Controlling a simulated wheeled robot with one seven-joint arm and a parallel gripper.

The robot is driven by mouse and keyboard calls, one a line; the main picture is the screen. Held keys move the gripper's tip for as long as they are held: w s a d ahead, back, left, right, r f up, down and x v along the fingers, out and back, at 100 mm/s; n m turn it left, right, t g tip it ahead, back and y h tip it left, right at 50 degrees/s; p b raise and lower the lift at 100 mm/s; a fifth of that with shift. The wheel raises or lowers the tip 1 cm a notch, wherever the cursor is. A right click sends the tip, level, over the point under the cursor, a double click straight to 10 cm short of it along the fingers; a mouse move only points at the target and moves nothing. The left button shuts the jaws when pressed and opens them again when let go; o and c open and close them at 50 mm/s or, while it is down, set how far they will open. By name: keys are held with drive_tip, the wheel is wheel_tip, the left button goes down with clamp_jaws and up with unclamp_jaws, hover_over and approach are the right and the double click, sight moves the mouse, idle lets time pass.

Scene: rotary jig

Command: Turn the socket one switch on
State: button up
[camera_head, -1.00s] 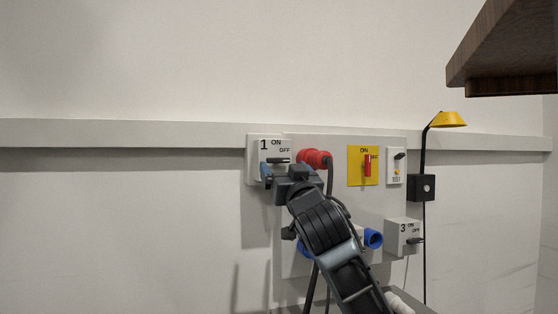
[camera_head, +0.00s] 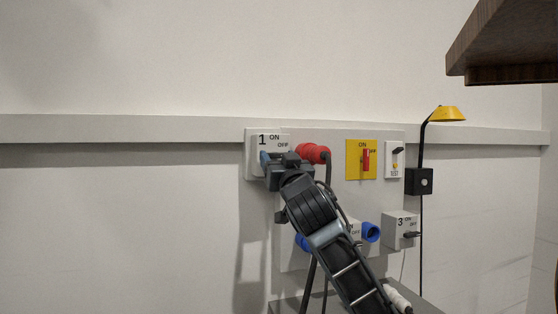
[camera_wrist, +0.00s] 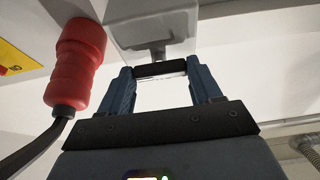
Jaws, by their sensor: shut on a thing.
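Socket one (camera_head: 252,158) is a white box marked 1, ON and OFF at the upper left of the wall panel. My gripper (camera_head: 277,159) is at the front of this box and covers its lower part. In the wrist view, the switch's black handle (camera_wrist: 160,69) lies across between the two blue fingertips, with the pale socket box (camera_wrist: 153,27) just beyond. My gripper (camera_wrist: 158,78) is shut on the handle. In the head view the handle is mostly hidden by the gripper, so its exact angle is hard to tell.
A red plug (camera_head: 313,152) with a dark cable is close to the right of my gripper; it also shows in the wrist view (camera_wrist: 75,65). A yellow switch plate (camera_head: 354,172), blue connector (camera_head: 371,232) and socket three (camera_head: 398,231) are further right. A wooden shelf (camera_head: 505,50) overhangs upper right.

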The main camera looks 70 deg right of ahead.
drive_tip(key=c, duration=0.4)
drive_tip(key=shift+o, duration=0.2)
drive_tip(key=shift+n, duration=0.3)
drive_tip(key=n+t+y+b, duration=0.1)
drive_tip(key=n+y+b, duration=0.1)
drive_tip(key=n, duration=0.3)
drive_tip(key=n+t+y+b, duration=0.1)
drive_tip(key=n+y+b, duration=0.2)
drive_tip(key=n, duration=0.3)
drive_tip(key=n+t+y+b, duration=0.1)
drive_tip(key=n+y+b, duration=0.1)
drive_tip(key=n, duration=0.3)
drive_tip(key=shift+s+d+r+n+y+b, duration=0.1)
drive_tip(key=shift+s+d+n+y+b, duration=0.2)
drive_tip(key=shift+b, duration=0.15)
drive_tip(key=n, duration=0.2)
drive_tip(key=n+g+y+b, duration=0.1)
drive_tip(key=n, duration=0.2)
drive_tip(key=shift+r, duration=0.2)
drive_tip(key=shift+g+y, duration=0.3)
drive_tip(key=o, duration=1.1)
drive_tip(key=shift+c, duration=0.2)
